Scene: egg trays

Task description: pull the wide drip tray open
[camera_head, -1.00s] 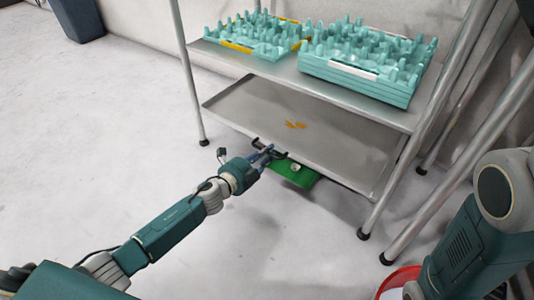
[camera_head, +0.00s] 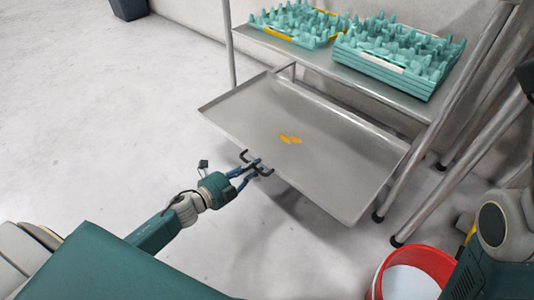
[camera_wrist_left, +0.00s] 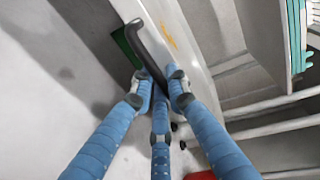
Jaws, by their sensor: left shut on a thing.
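The wide drip tray (camera_head: 325,160) is a shallow grey metal tray, pulled well out from under the shelf of the metal rack. It looks roughly level, with an orange-yellow spill (camera_head: 291,139) on its floor. A black handle (camera_wrist_left: 145,46) is on its front edge. My left gripper (camera_head: 252,169) is shut on that handle; in the left wrist view its blue fingers (camera_wrist_left: 160,82) close around the bar. My right gripper is out of view; only part of my right arm shows at the right edge.
Teal egg trays (camera_head: 402,78) stand stacked on the shelf (camera_head: 330,62) above. A red bucket (camera_head: 440,262) with a pale inside stands at lower right, near the rack's leg. A dark green thing (camera_wrist_left: 124,46) shows beside the handle.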

